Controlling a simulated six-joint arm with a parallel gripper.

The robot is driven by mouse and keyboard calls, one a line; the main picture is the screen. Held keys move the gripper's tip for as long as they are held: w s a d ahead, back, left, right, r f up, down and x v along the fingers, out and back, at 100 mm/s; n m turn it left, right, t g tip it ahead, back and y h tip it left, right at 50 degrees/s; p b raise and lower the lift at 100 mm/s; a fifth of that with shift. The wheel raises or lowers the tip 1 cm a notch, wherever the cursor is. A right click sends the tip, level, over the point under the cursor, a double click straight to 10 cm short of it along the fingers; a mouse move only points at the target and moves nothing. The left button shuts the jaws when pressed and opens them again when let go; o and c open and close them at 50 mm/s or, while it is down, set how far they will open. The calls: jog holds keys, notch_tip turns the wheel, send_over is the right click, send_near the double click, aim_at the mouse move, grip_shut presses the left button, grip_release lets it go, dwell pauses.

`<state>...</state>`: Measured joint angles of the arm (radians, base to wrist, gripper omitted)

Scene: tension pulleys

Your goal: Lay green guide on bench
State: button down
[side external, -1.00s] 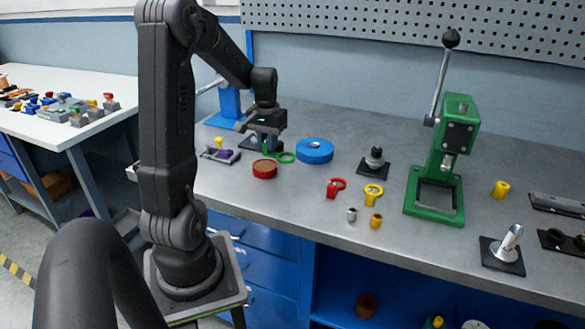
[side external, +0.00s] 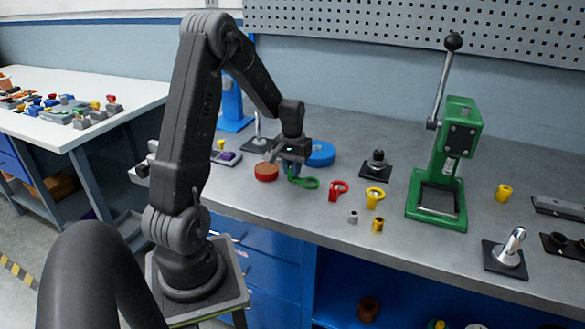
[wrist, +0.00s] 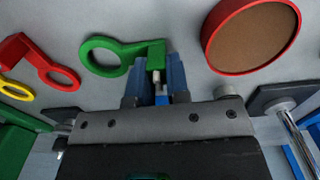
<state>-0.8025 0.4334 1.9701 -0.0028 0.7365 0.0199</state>
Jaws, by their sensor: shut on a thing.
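The green guide (side external: 309,183), a ring with a block-like tab, is in my gripper (side external: 293,170), low over the bench (side external: 245,190). In the wrist view the guide (wrist: 145,48) has its tab between the two blue fingers of my gripper (wrist: 155,68), with the ring sticking out to the left. The fingers are shut on the tab. I cannot tell whether the guide touches the bench or hangs just above it.
A red-rimmed round piece (side external: 266,172) stands left of the green guide. A red guide (side external: 338,187) and a yellow guide (side external: 375,194) lie to its right. A blue disc (side external: 321,154) is behind. The green press (side external: 452,160) stands farther right.

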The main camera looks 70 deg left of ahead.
jog(key=shift+f, duration=0.1)
jog(key=c, duration=1.6)
grip_release()
jog(key=shift+f, duration=0.1)
jog(key=o, duration=0.5)
notch_tip(320, 180, up, 11)
jog(key=d+r+m+t, duration=0.1)
jog(key=d+r+m, duration=0.1)
jog(key=d+r, duration=0.6)
jog(key=s+d+m+t, duration=0.2)
jog(key=s+d, duration=0.3)
jog(key=d, duration=0.6)
jog(key=s+d+m+t, duration=0.2)
jog(key=s+d+m, duration=0.3)
jog(key=d, duration=0.6)
jog(key=shift+s+f+t, duration=0.15)
jog(key=shift+s+t, duration=0.15)
jog(key=shift+s, duration=0.1)
